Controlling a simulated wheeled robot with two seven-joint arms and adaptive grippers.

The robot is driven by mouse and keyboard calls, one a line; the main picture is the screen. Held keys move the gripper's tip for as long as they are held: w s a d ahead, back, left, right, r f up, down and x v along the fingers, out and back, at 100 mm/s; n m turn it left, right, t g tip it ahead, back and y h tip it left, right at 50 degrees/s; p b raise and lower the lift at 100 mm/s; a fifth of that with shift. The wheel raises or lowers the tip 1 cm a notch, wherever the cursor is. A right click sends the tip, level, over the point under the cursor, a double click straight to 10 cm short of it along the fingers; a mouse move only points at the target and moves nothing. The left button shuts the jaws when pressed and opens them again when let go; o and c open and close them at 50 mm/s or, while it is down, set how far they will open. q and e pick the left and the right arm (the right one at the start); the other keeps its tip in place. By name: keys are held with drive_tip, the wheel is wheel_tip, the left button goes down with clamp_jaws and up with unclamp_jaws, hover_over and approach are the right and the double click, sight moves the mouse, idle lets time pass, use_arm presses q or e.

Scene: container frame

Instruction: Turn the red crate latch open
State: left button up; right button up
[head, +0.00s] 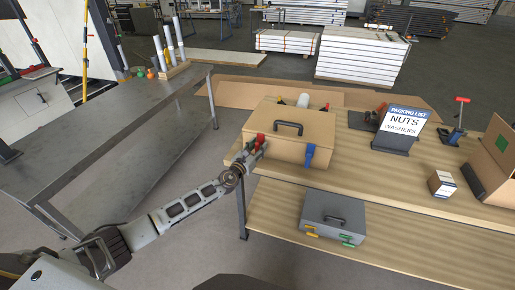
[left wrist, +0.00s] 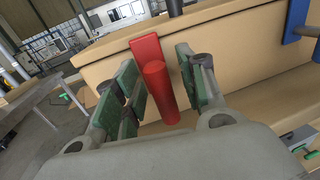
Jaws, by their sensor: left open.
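The tan crate (head: 283,148) stands on the wooden bench top with a dark handle. Its red latch (head: 260,141) is on the front face near the left end; a blue latch (head: 309,154) is on the right. My left gripper (head: 248,153) is at the red latch. In the left wrist view the red latch (left wrist: 158,92) shows a flat red plate and a round red bar, which lies between the open, green-padded fingers of my left gripper (left wrist: 160,85). I cannot tell whether a finger touches it. My right gripper is not in view.
A grey box (head: 332,218) with yellow and green latches sits on the lower shelf. A packing list sign (head: 403,122), a small carton (head: 441,184) and an open cardboard box (head: 493,160) stand to the right. A grey metal table (head: 110,125) is at left.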

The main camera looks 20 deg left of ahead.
use_arm(q)
drive_tip(key=shift+w, duration=0.1)
clamp_jaws()
idle(0.3)
